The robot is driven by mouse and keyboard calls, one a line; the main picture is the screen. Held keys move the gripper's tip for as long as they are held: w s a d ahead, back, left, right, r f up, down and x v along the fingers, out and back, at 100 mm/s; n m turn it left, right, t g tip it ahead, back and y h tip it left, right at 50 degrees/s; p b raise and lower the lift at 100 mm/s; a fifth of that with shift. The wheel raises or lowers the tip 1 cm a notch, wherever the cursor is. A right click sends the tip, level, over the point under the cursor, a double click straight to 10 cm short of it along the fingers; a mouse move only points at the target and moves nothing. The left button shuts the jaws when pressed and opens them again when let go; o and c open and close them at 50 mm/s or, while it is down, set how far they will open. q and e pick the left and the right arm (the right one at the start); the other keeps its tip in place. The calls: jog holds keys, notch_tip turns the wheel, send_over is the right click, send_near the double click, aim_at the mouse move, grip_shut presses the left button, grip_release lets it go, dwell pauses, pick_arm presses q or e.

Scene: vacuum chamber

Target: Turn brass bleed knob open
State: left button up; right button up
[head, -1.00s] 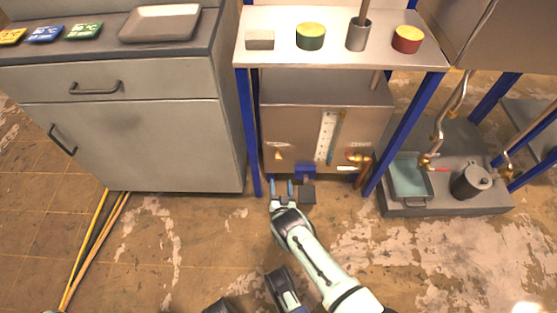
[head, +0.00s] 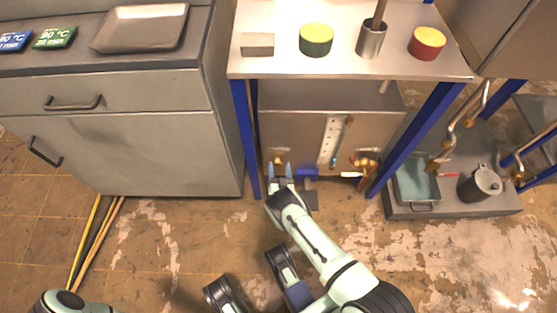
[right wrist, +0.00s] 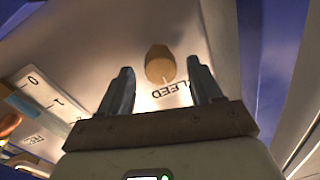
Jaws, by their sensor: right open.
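The brass bleed knob (right wrist: 160,65) shows in the right wrist view as a round tan knob on the metal tank's face, beside the printed word BLEED, which appears upside down. In the head view the knob (head: 278,159) is small, just beyond my fingertips at the tank's lower left. My right gripper (head: 281,170) is open, and in the wrist view its two fingers (right wrist: 158,85) stand on either side of the knob's line, apart from it. Whether the fingertips reach around the knob is unclear. My left gripper is not in view.
The metal tank (head: 290,125) stands under a steel-topped table (head: 285,65) with blue legs (head: 244,135). A scale strip (head: 329,140) and brass valve fittings (head: 365,165) are on its face. A grey cabinet (head: 160,155) stands left.

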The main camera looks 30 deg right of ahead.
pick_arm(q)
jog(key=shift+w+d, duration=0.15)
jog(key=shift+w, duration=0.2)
pick_arm(e)
jog(key=shift+w+d, duration=0.15)
jog(key=shift+w, duration=0.15)
jog(key=c, duration=1)
jog(key=shift+c, duration=0.2)
